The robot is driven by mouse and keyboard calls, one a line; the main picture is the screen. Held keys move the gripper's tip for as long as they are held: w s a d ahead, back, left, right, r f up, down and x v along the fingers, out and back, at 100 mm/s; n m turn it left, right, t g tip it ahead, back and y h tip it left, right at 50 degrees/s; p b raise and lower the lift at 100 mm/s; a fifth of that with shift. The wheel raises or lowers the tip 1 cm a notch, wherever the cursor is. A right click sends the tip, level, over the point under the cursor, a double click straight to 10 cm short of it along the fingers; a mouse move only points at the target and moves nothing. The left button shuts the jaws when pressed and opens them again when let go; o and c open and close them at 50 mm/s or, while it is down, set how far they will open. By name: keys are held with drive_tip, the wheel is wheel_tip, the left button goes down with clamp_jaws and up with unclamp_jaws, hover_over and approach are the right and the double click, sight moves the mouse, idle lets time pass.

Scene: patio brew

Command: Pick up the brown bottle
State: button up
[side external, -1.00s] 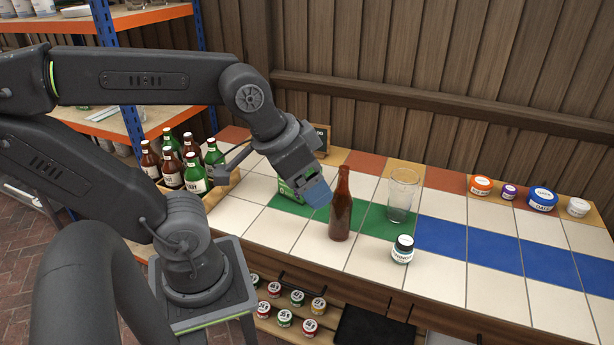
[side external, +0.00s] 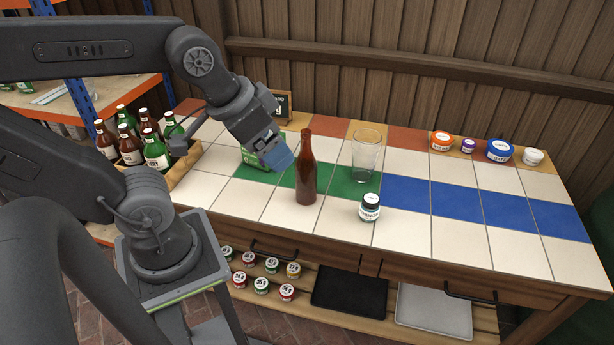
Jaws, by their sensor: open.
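The brown bottle (side external: 306,178) stands upright on the tiled counter, near the edge of the green tile strip. It is a plain brown glass bottle with a long neck. My gripper (side external: 281,160) has blue fingers and is just left of the bottle, at about the height of its neck and shoulder. The jaws are open and nothing shows between them. Whether the fingers touch the bottle or how far apart in depth they are, I cannot tell.
A green box (side external: 256,150) is behind my gripper. A crate (side external: 186,166) of bottles stands at left. Lidded tubs (side external: 499,150) line the back right.

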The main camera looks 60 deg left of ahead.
drive_tip(key=shift+c, duration=0.5)
drive_tip(key=shift+c, duration=1.3)
drive_tip(key=n+g+y, duration=0.1)
drive_tip(key=n+y, duration=0.3)
drive_tip(key=n, duration=0.5)
approach(307, 138)
drive_tip(key=x, duration=0.2)
drive_tip(key=a+x, duration=0.1)
drive_tip(key=x, duration=0.2)
drive_tip(key=shift+a+f, duration=0.1)
drive_tip(key=shift+a, duration=0.1)
drive_tip(key=shift+w+x, duration=0.2)
drive_tip(key=shift+x, duration=3.05)
